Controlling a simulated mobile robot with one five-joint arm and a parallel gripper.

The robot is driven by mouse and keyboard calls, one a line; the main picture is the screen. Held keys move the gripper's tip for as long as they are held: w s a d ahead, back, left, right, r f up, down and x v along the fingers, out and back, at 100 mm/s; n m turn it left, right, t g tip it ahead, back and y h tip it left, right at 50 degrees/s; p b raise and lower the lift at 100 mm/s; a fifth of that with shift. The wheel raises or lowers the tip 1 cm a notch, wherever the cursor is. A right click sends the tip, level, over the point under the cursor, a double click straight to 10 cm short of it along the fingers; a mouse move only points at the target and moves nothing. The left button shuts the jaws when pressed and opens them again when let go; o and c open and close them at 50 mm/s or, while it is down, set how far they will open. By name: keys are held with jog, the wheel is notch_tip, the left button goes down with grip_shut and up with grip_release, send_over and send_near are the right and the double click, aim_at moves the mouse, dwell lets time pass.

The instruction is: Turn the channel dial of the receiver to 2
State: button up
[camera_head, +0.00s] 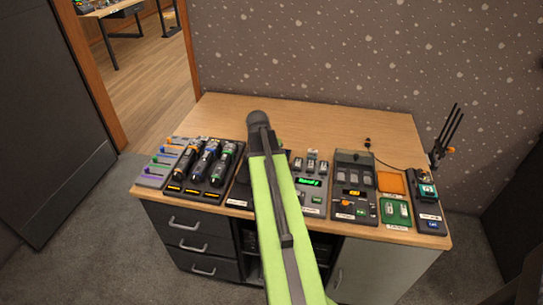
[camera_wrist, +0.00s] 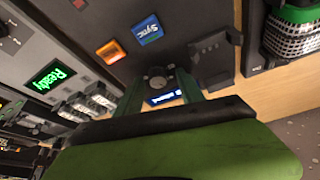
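The receiver (camera_wrist: 190,35) is a dark panel with an orange button, a blue "Sync" button (camera_wrist: 148,30) and a small round grey dial (camera_wrist: 157,78). A blue lit label (camera_wrist: 163,97) sits just beyond the dial, partly hidden. In the wrist view my gripper (camera_wrist: 160,84) is open, with one finger on each side of the dial. I cannot tell whether the fingers touch it. The dial's pointer and numbers are too small to read. In the head view my green arm covers most of the receiver (camera_head: 241,192), and my gripper is hidden.
A microphone charger (camera_head: 209,160) stands left of the receiver, and its green-ringed microphone (camera_wrist: 290,35) is close in the wrist view. A device with a green "Ready" display (camera_head: 309,182) is on the other side. The desk's back (camera_head: 330,120) is mostly clear.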

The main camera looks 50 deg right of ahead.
jog(key=shift+r, duration=0.15)
jog(key=shift+s+r+p, duration=0.1)
jog(key=shift+r+p, duration=0.2)
jog(key=shift+p, duration=0.15)
jog(key=p+v, duration=1.5)
jog(key=v, duration=0.1)
jog(key=shift+a+r, duration=0.15)
jog(key=shift+a, duration=0.15)
jog(key=shift+s, duration=0.15)
